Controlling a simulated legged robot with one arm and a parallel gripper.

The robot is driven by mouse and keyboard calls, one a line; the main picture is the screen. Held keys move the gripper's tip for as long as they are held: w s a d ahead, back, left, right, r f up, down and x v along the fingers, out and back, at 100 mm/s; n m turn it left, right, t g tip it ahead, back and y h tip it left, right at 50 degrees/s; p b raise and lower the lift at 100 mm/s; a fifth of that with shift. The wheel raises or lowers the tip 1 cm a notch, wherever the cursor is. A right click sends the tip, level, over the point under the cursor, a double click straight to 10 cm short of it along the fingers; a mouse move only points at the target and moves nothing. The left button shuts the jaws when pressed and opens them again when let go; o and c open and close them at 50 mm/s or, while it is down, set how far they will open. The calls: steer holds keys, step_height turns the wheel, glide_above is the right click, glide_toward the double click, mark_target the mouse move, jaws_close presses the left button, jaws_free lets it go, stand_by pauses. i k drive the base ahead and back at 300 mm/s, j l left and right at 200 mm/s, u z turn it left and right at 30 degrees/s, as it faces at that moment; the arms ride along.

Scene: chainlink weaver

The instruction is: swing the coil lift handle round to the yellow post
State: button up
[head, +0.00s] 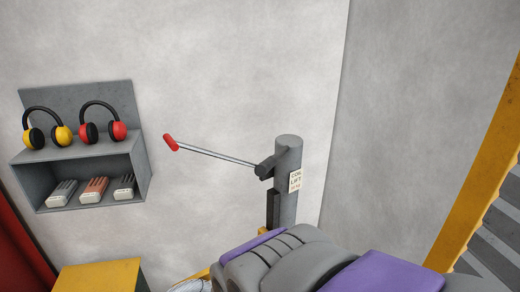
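The coil lift handle (216,153) is a thin silver rod with a red grip (170,143) at its left end. It points left and slightly up from a dark pivot block (265,168) on an upright grey column (288,158). A label on the column reads "COIL LIFT", with a smaller line below that I cannot read. No separate yellow post is clearly visible; small yellow parts (264,231) show near the column's foot, partly behind my purple and grey arm. My gripper's fingers are not in view. Nothing of mine touches the handle.
A grey wall shelf (85,150) at left holds yellow and red ear defenders above and several small brush-like items below. A yellow box top (98,277) is at lower left. A slanted yellow beam (482,165) stands at right. The wall around the handle is clear.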

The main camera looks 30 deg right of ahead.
mark_target(285, 165)
steer(key=k+z, duration=0.1)
steer(key=z, duration=1.1)
